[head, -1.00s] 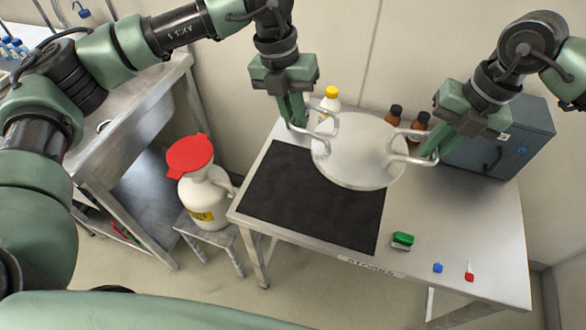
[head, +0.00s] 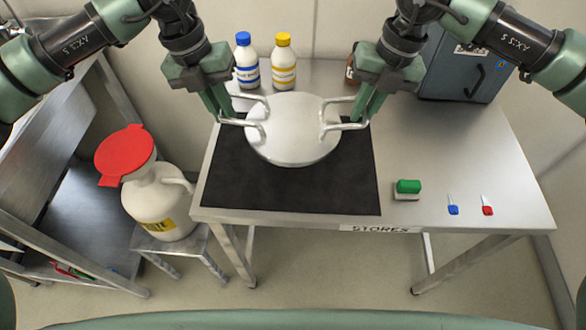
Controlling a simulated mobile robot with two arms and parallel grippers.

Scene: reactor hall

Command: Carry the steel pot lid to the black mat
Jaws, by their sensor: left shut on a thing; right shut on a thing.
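The round steel pot lid (head: 292,132) has a wire handle on each side and appears level over the back part of the black mat (head: 290,190). Whether it touches the mat or hangs just above it, I cannot tell. My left gripper (head: 222,112) is shut on the lid's left handle. My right gripper (head: 362,115) is shut on the lid's right handle. The lid hides part of the mat's far side.
A blue-capped bottle (head: 246,62), a yellow-capped bottle (head: 284,64) and a brown bottle (head: 352,68) stand behind the lid. A grey box (head: 462,70) is at the back right. A green-topped block (head: 408,189) and blue (head: 453,208) and red (head: 487,209) items lie right of the mat.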

